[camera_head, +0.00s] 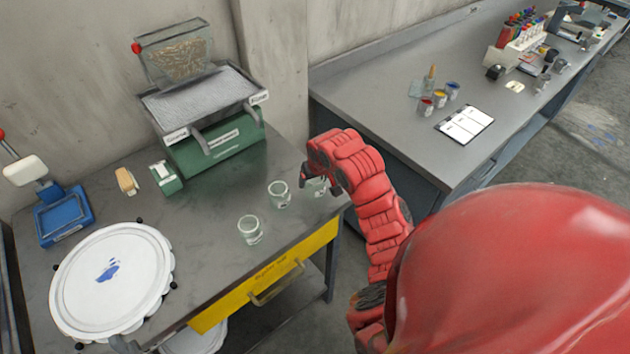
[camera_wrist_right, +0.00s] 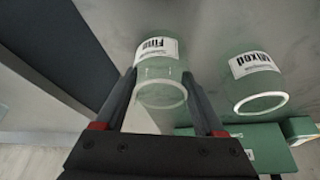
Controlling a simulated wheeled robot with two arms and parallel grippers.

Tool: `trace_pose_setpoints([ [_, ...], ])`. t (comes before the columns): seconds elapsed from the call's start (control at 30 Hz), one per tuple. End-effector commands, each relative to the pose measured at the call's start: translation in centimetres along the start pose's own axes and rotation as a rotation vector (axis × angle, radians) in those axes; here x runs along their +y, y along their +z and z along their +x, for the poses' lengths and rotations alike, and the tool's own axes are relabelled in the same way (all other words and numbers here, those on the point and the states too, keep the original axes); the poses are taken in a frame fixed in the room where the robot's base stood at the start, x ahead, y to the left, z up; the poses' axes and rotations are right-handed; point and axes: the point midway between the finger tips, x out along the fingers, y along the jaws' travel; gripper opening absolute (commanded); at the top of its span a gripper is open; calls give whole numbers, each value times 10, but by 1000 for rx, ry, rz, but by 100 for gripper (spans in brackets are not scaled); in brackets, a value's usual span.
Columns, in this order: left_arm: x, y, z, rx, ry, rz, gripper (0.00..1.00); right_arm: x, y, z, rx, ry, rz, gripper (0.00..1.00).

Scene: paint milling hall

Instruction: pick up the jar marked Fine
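The jar marked Fine (camera_wrist_right: 158,72) is a clear, greenish glass jar with a white label. In the right wrist view it lies between the two fingers of my right gripper (camera_wrist_right: 160,75), with the fingertips close along its sides. Whether they press on the glass cannot be told. In the head view this jar (camera_head: 316,187) is partly hidden by my red right arm and gripper (camera_head: 322,184), near the bench's right end. A jar marked Mixed (camera_wrist_right: 257,75) stands beside it in the right wrist view. My left gripper is not in view.
Two more glass jars (camera_head: 280,194) (camera_head: 250,230) stand left of my right gripper on the grey bench (camera_head: 215,215). A green sieve machine (camera_head: 215,145), a blue scale (camera_head: 64,214) and a large white lid (camera_head: 110,280) share the bench. Another workbench (camera_head: 390,95) stands to the right.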

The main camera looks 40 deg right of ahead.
Motion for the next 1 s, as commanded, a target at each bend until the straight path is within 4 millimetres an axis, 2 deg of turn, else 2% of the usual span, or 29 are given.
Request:
trace_pose_setpoints([
  [0.03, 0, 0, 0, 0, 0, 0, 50, 0, 0, 0, 0, 0, 0, 60],
  [0.3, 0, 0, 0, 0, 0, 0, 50, 0, 0, 0, 0, 0, 0, 13],
  [0.67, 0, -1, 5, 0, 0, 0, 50, 0, -3, -7, 2, 0, 0, 13],
  [0.9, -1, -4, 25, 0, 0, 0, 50, 0, -17, -39, 3, -1, 0, 13],
  [1.0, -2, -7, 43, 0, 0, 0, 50, 5, -1, -48, -4, 3, 0, 13],
])
